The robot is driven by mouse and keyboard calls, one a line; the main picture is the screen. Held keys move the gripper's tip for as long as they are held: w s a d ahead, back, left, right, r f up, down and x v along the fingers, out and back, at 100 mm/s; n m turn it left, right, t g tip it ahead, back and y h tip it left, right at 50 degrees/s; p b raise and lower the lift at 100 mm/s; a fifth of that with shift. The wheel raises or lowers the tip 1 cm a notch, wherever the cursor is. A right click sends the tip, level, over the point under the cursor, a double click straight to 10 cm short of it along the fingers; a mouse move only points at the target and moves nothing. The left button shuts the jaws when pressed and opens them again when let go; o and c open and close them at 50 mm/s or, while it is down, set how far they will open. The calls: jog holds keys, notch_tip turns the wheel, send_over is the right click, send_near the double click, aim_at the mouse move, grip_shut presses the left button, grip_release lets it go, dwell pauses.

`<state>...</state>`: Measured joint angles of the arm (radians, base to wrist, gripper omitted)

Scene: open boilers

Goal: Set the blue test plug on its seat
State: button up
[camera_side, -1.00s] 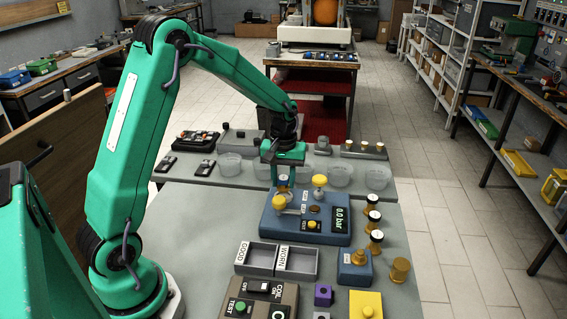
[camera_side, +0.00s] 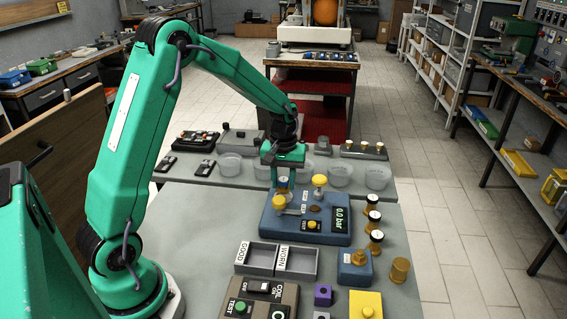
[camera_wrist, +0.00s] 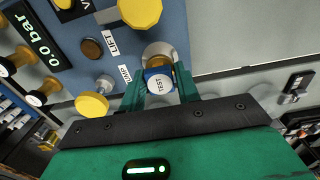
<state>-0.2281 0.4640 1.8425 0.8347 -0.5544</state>
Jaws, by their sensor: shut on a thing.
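The blue test plug (camera_wrist: 160,84) has a white cap marked TEST and a blue collar. My gripper (camera_wrist: 161,92) is shut on it, one green finger on each side. In the side view the plug (camera_side: 283,181) shows small under my gripper (camera_side: 284,172), at the back left of the blue test block (camera_side: 268,224). In the wrist view a pale round seat (camera_wrist: 153,49) on the block shows just past the plug, partly covered by it. I cannot tell whether the plug touches the seat or is just above it.
Yellow knobs (camera_side: 320,181) (camera_side: 278,203) stand on the block close to my gripper. The block's display (camera_side: 341,220) reads 0.0 bar. GOOD and WORN trays (camera_side: 275,271) lie in front. Clear tubs (camera_side: 340,176) stand behind.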

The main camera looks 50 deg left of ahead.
jog(key=shift+f, duration=0.9)
dwell(1.3)
grip_shut()
jog(key=shift+f, duration=0.1)
dwell(0.9)
dwell(1.9)
jog(key=o, duration=1)
grip_release()
jog(key=shift+c, duration=0.2)
